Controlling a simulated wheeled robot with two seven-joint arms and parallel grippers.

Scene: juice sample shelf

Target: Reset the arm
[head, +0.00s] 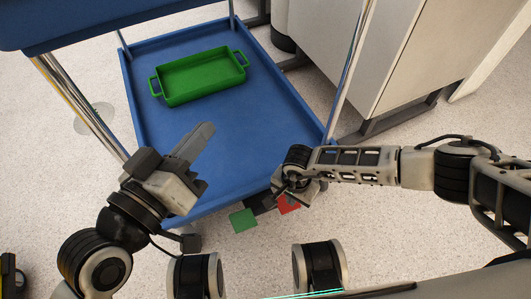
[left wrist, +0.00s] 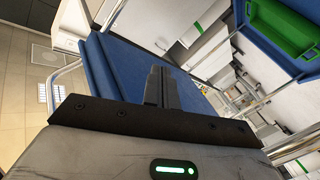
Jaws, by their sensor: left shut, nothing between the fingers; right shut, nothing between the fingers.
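My left gripper (head: 204,132) is over the near left part of the blue cart's lower shelf, its fingers together and empty. In the left wrist view its fingers (left wrist: 159,88) are side by side with nothing held. My right gripper (head: 262,203) is at the shelf's near right edge. It is foreshortened and partly hidden by its own wrist, with no object seen in it. Both grippers are apart from the green tray.
A green two-handled tray (head: 205,76) lies on the blue lower shelf (head: 240,130), at its far side. The cart's metal posts and upper blue shelf (head: 60,18) stand at the left. A pale cabinet (head: 420,50) stands right. A green patch (head: 243,219) and a red patch (head: 289,205) show near the cart's front.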

